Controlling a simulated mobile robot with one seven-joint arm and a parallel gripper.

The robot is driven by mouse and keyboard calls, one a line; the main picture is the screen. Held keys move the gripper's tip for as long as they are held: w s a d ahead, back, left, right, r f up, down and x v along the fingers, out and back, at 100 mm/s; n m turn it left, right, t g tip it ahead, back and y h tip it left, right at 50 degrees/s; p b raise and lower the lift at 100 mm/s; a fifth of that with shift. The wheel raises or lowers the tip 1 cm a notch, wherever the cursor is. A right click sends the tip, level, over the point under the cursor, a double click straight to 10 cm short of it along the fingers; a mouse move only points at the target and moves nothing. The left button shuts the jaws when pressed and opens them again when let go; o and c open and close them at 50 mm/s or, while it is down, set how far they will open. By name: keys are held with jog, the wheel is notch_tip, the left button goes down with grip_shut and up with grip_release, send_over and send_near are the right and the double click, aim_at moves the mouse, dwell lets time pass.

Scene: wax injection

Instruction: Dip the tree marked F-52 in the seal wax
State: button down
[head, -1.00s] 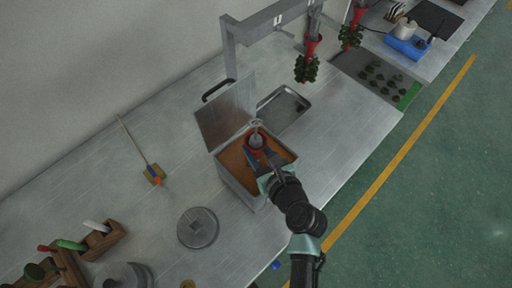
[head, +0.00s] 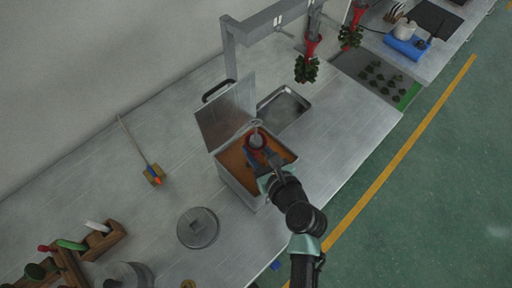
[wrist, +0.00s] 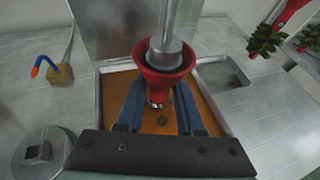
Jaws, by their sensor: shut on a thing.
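The square metal wax tank (head: 240,186) stands on the bench with its lid (head: 226,112) raised at the back, and orange-brown wax (wrist: 115,82) fills it. My gripper (head: 260,156) is over the tank, shut on a tree with a red cup (wrist: 163,70) and a metal rod standing up from it. The blue fingers sit either side of the cup.
Two more red-topped trees with dark green clusters, one nearer (head: 307,66) and one farther (head: 350,36), hang from a metal rack (head: 230,50). An empty tray (head: 284,108) lies behind the tank.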

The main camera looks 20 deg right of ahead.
jog(key=shift+r+p, duration=6.65)
jog(key=shift+p, duration=0.6)
